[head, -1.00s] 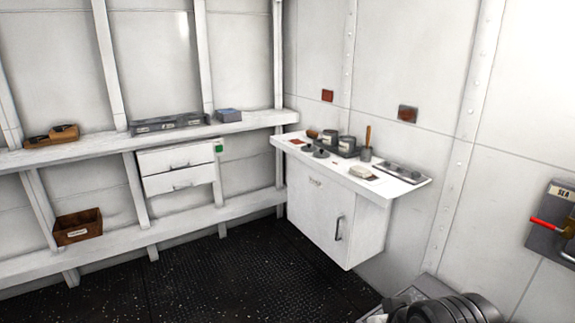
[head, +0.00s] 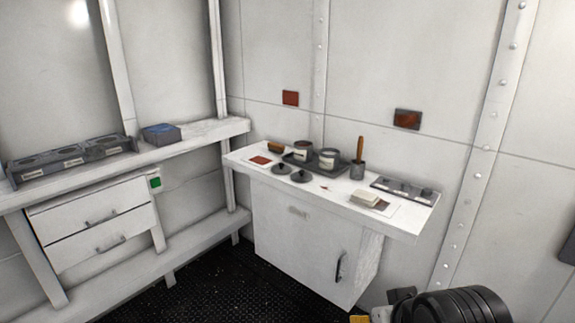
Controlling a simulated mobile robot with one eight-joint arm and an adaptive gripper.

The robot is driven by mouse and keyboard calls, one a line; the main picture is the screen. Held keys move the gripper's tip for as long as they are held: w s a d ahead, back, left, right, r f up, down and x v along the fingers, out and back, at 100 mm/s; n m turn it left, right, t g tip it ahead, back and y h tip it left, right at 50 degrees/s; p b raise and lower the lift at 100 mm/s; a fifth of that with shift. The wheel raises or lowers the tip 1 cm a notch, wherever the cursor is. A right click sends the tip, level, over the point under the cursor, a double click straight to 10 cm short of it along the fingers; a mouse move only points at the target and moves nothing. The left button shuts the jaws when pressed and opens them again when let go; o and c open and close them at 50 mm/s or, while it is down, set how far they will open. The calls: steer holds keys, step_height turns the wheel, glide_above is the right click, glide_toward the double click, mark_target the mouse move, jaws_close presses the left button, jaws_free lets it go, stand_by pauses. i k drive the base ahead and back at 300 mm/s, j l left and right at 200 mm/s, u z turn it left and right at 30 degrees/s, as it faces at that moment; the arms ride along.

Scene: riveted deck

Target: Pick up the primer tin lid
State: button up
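Two dark round lids lie on the white counter of a wall cabinet, a left one (head: 281,169) and a right one (head: 300,176), close together. Each has a small raised knob. Behind them two grey tins with pale labels, a left tin (head: 303,152) and a right tin (head: 328,161), stand in a dark tray. The labels are too small to read, so I cannot tell which lid belongs to the primer tin. Part of my arm shows at the bottom right, well short of the counter. My gripper's fingers are not in view.
A shelf runs left. Dark floor (head: 225,285) is clear before the cabinet.

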mark_target(282, 169)
steer(key=i+j+z, duration=0.1)
steer(key=i+j, duration=0.15)
steer(key=i, duration=0.35)
steer(key=i+j, duration=0.35)
steer(key=i, duration=0.2)
steer(key=i+j+z, duration=0.15)
steer(key=i+j, duration=0.15)
steer(key=i, duration=0.3)
steer(key=i+j, duration=0.4)
steer(key=i, duration=0.15)
steer(key=l+z, duration=0.05)
